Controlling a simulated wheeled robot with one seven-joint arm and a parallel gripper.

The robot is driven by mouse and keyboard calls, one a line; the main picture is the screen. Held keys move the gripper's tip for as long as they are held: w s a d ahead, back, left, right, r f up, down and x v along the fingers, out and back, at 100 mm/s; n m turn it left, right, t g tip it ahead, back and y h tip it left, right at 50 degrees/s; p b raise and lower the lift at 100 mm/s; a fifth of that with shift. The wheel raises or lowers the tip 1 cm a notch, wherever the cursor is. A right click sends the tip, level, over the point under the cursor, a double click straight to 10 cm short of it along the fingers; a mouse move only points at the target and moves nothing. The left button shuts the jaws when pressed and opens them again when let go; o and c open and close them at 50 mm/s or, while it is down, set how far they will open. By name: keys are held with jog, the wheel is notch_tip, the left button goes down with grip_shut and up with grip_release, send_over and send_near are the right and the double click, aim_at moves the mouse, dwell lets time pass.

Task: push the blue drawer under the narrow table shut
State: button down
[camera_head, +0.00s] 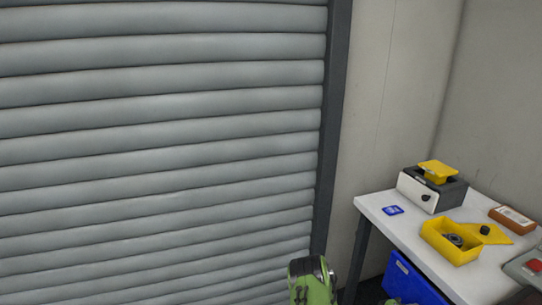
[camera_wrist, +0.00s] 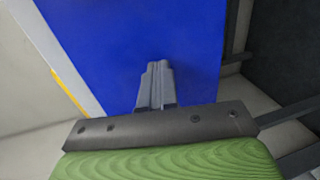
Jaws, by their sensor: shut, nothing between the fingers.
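The blue drawer (camera_head: 415,284) shows under the left edge of the narrow white table (camera_head: 398,234) at the lower right of the head view. Its lower part is cut off by the frame, and how far it stands out is hard to tell. In the wrist view a flat blue face of the drawer (camera_wrist: 130,35) fills the upper middle. My gripper (camera_wrist: 157,68) has its grey fingers together, empty, pointing at this face. Whether the tips touch it cannot be told. The head view does not show the fingers clearly.
On the table are a black and white box with a yellow top (camera_head: 432,188), a blue card (camera_head: 393,210), an open yellow box (camera_head: 450,243) and an orange-brown box (camera_head: 512,219). A grey roller shutter (camera_head: 160,150) covers the left. The table's dark leg (camera_head: 358,258) stands left of the drawer.

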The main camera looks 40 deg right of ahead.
jog(key=shift+r+x, duration=0.25)
jog(key=shift+x, duration=0.95)
jog(key=f+v, duration=0.2)
jog(key=v, duration=1)
jog(key=shift+w+a+f, duration=0.25)
jog(key=shift+w+a, duration=0.05)
jog(key=shift+a, duration=0.25)
jog(key=shift+r, duration=0.1)
